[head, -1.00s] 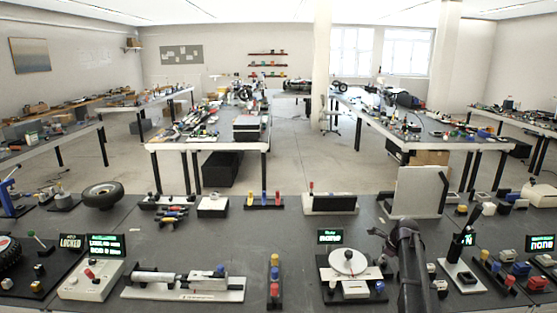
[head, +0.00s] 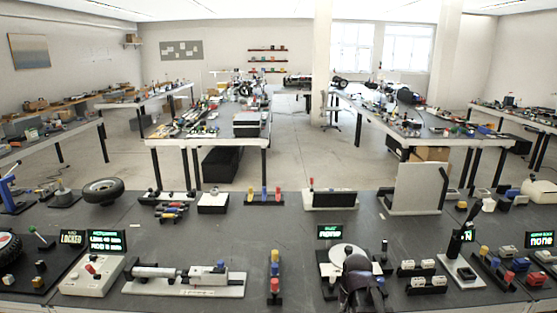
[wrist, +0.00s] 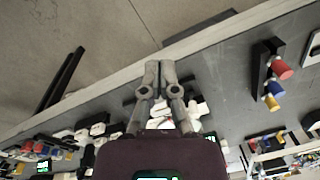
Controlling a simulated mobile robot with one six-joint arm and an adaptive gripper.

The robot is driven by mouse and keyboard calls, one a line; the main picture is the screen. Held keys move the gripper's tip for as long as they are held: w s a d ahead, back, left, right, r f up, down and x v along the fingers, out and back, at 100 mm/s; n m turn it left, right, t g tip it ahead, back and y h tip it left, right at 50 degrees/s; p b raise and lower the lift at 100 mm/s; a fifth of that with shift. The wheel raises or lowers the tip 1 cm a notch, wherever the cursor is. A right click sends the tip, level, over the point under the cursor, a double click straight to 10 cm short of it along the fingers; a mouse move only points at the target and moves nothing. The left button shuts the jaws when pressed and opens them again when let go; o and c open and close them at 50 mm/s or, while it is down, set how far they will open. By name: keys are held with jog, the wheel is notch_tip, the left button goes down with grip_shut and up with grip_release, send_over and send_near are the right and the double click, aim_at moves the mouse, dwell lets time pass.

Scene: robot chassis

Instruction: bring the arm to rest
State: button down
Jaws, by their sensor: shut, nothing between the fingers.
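My gripper (wrist: 161,72) shows in the wrist view with its two grey fingers side by side and closed, nothing held between them. In the head view the dark end of my arm (head: 360,284) is at the bottom, right of centre, over the near workbench (head: 205,230). It hides part of a white device with a round disc (head: 345,255). The fingertips cannot be made out there. I cannot tell the gap between the arm and the device.
Several devices crowd the bench: a white control box (head: 92,275), a long white fixture (head: 185,284), a strip of coloured knobs (head: 275,275) and an upright white panel (head: 417,190). Small white blocks (head: 422,270) stand right of my arm. Bare grey bench shows left of centre.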

jog(key=s+a+n, duration=0.2)
jog(key=s+n, duration=0.2)
jog(key=s, duration=0.2)
jog(key=shift+s+a+n+g+h, duration=0.3)
jog(key=shift+n, duration=0.1)
dwell(1.7)
jog(key=c, duration=1.4)
grip_release()
